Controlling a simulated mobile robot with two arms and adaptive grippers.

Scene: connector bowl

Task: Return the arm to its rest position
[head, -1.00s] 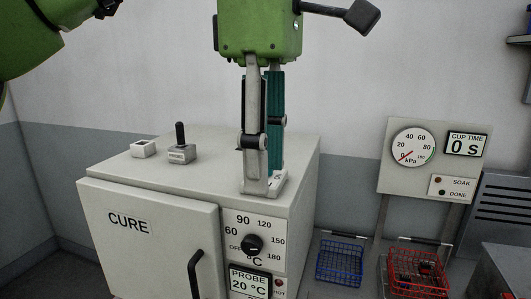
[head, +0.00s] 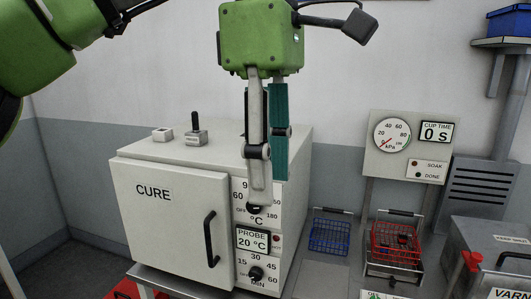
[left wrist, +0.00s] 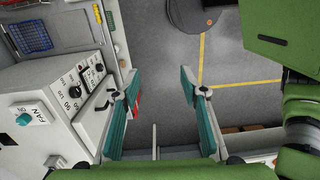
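My left gripper (head: 265,188) hangs fingers-down from the green wrist in the head view. Its grey and teal fingers overlap the right part of the CURE oven's front (head: 162,212) and partly hide the upper dial. In the left wrist view my left gripper (left wrist: 160,76) has its teal pads wide apart. The oven (left wrist: 52,85) lies to the left of the fingers in that view. The oven door looks shut. My right gripper is not in view.
A small switch (head: 196,136) and a white block (head: 162,134) are on the oven's top. A blue basket (head: 330,236) and a red basket (head: 394,241) stand right of the oven, below a gauge panel (head: 408,146). Open floor (left wrist: 230,75) lies right of the oven in the wrist view.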

